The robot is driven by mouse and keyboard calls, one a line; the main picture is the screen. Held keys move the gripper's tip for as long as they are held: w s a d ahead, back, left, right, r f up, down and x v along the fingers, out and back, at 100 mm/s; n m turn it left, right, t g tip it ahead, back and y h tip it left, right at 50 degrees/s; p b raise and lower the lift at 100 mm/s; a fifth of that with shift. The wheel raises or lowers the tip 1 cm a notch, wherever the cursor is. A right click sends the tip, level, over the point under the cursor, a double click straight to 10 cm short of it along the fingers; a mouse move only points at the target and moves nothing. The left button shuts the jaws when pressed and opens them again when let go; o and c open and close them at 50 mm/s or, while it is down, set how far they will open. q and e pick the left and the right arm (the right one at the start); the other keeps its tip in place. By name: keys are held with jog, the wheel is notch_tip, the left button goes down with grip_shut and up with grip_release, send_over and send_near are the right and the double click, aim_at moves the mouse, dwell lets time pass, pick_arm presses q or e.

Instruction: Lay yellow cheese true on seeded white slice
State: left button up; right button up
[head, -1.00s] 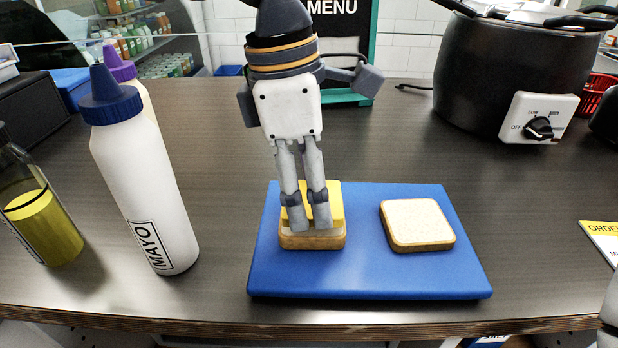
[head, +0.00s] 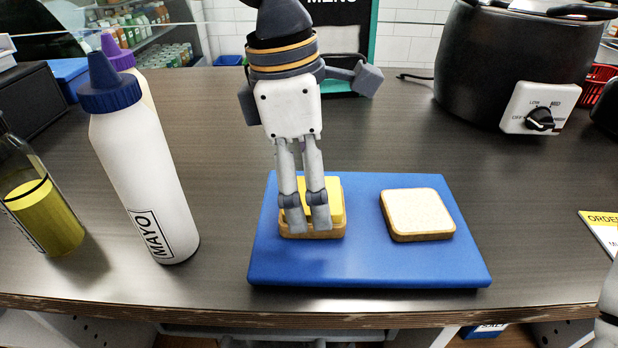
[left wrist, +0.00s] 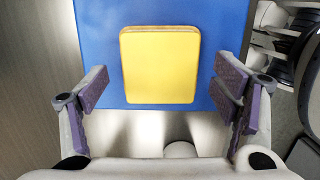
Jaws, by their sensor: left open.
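The yellow cheese (head: 335,203) lies flat on the left bread slice (head: 330,235) on the blue board. A second pale slice (head: 418,210) lies bare on the right half of the board. I cannot make out seeds on either slice.
The blue board (head: 365,255) lies near the counter's front edge. A mayo bottle (head: 150,190) and an oil bottle (head: 40,215) stand to its left. A black pot (head: 490,70) stands at the back right. The counter behind the board is mostly clear.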

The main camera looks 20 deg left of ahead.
pick_arm(q)
jog(key=shift+r, duration=0.1)
notch_tip(320, 180, up, 12)
jog(key=a, duration=0.1)
jog(key=shift+s+a, duration=0.25)
jog(key=shift+a, duration=0.1)
jog(key=shift+f, duration=0.2)
